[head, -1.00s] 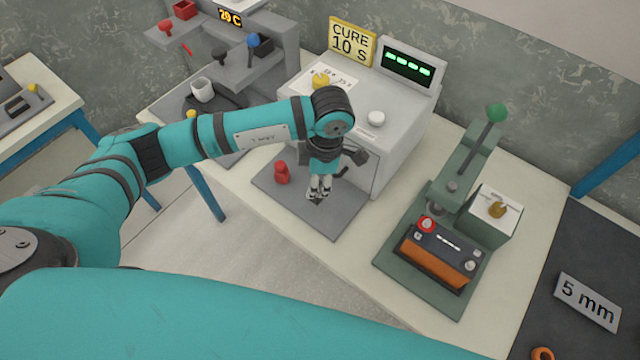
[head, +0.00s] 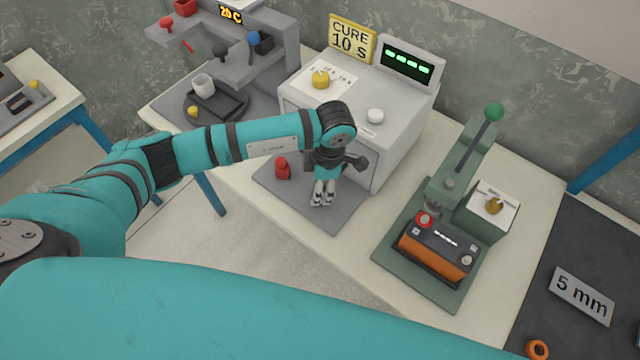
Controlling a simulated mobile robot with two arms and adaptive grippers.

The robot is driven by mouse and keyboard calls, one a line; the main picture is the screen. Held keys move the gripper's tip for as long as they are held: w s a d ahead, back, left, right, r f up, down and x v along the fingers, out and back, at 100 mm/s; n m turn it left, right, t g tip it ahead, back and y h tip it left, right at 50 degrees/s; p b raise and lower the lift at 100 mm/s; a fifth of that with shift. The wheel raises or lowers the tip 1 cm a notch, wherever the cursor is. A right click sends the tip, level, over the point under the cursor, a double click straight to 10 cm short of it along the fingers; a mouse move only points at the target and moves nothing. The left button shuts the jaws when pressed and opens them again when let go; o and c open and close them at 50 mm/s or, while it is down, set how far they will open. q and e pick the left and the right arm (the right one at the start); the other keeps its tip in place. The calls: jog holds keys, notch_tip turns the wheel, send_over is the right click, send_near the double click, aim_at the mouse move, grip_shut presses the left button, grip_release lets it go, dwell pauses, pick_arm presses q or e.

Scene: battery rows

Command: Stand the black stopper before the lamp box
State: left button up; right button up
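The lamp box (head: 400,150) is a pale box with a yellow sign and a green-lit display on top. A grey mat (head: 345,222) lies before its front. My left gripper (head: 322,201) points down over this mat, near the box's front. Its fingertips are close together, and I cannot tell whether they are apart or hold anything. I cannot make out a black stopper at the fingertips; it may be hidden there. A small red stopper (head: 282,168) stands on the mat to the left of the gripper. My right gripper is out of view.
A green press (head: 455,185) holding an orange and dark battery (head: 436,254) stands to the right. A grey stand (head: 275,55) with coloured knobs and a white cup (head: 203,84) are at the back left. The mat's front part is clear.

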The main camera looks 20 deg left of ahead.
pick_arm(q)
jog(key=shift+r+p, duration=0.3)
jog(key=shift+w+r+b, duration=0.1)
jog(key=shift+r+b, duration=0.15)
jog(key=shift+b, duration=0.05)
notch_tip(320, 180, up, 11)
jog(key=d+b, duration=0.1)
jog(key=b, duration=0.1)
jog(key=shift+w+d, duration=0.15)
jog(key=shift+w, duration=0.05)
dwell(0.3)
jog(key=shift+o, duration=0.2)
dwell(1.4)
